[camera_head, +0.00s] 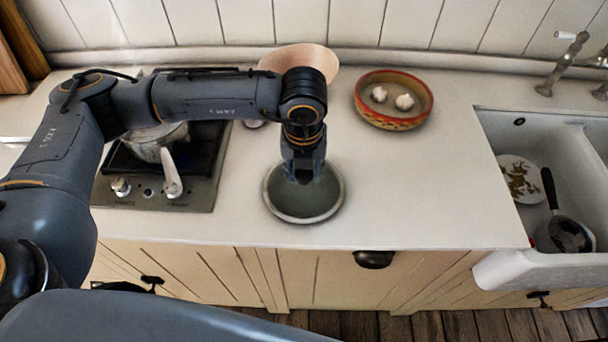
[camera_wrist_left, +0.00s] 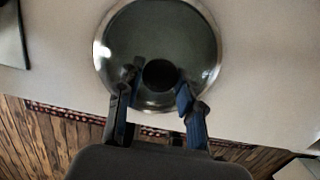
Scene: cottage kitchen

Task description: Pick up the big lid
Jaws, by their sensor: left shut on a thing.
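The big lid (camera_head: 304,207) is a round, grey-green disc with a metal rim at the front of the counter, in the middle of the head view. In the left wrist view the lid (camera_wrist_left: 160,30) fills the upper middle, with a dark round knob (camera_wrist_left: 160,74) at its centre. My left gripper (camera_head: 303,172) is over the lid's middle, pointing down. In the wrist view its blue-padded fingers (camera_wrist_left: 157,88) are on either side of the knob, shut on it. In the head view the gripper hides the knob. I cannot tell whether the lid touches the counter. My right gripper is not in view.
A stove (camera_head: 205,186) with a pot (camera_head: 150,146) stands left of the lid. A pinkish bowl (camera_head: 318,58) is behind my arm. A red-rimmed bowl (camera_head: 365,108) with garlic is back right. The sink (camera_head: 500,128) holds a plate and a pan. The counter right of the lid is clear.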

